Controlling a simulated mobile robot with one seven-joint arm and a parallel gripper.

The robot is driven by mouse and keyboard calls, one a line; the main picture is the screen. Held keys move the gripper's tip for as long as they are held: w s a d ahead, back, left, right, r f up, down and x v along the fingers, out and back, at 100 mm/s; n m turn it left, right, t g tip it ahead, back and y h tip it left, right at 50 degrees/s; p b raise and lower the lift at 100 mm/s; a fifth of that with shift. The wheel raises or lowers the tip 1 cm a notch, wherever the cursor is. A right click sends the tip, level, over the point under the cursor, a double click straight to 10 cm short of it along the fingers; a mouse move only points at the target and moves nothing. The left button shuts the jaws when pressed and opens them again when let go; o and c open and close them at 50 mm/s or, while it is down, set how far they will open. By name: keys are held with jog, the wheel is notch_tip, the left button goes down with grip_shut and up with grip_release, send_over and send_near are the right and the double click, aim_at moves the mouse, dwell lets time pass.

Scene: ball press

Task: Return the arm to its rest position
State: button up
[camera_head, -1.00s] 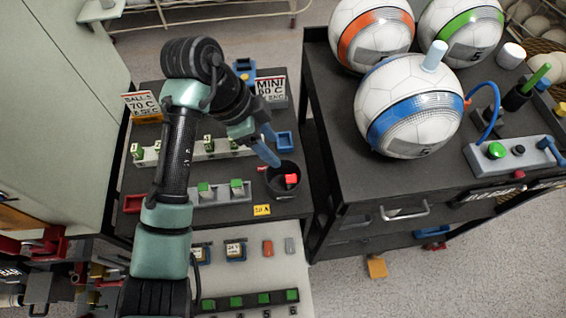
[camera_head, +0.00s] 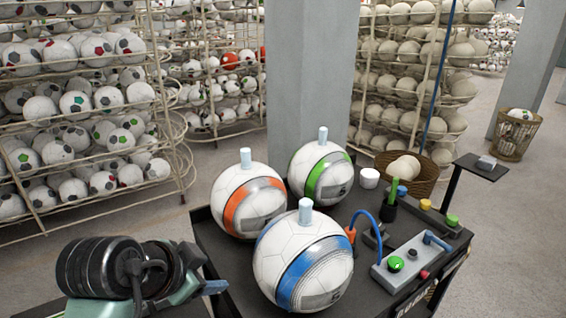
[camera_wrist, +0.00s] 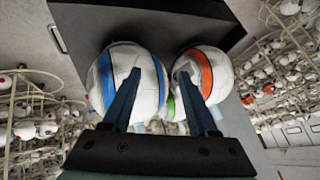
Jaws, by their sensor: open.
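My arm (camera_head: 120,270) is folded at the lower left of the head view, left of the dark cart. My gripper (camera_wrist: 160,74) shows in the wrist view with its two blue fingers apart and nothing between them. Beyond the fingers are the blue-banded ball (camera_wrist: 104,80) and the orange-banded ball (camera_wrist: 217,66). A bit of the green-banded ball (camera_wrist: 171,106) shows between them. In the head view only a small blue part of the gripper shows beside the cart; the rest is hidden or out of frame.
The cart top (camera_head: 215,243) carries the blue-banded (camera_head: 275,262), orange-banded (camera_head: 228,197) and green-banded (camera_head: 305,168) balls, each with a pale plug. A control box (camera_head: 412,262) stands at right. A grey pillar (camera_head: 308,80) and ball racks (camera_head: 75,110) stand behind.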

jog(key=w+d+r+n+t, duration=0.2)
jog(key=d+r+t, duration=0.3)
jog(key=r, duration=0.7)
jog(key=w+d+r+n+t, duration=0.15)
jog(key=d+r+t, duration=0.4)
jog(key=r, duration=0.65)
jog(key=s+d+r+n+t+y, duration=0.2)
jog(key=s+r+n+t, duration=0.4)
jog(key=s+r, duration=0.9)
notch_tip(320, 180, up, 3)
jog(key=d+t, duration=0.1)
jog(key=t, duration=0.2)
jog(key=shift+s, duration=0.35)
jog(key=shift+o, duration=0.3)
jog(key=shift+r, duration=0.1)
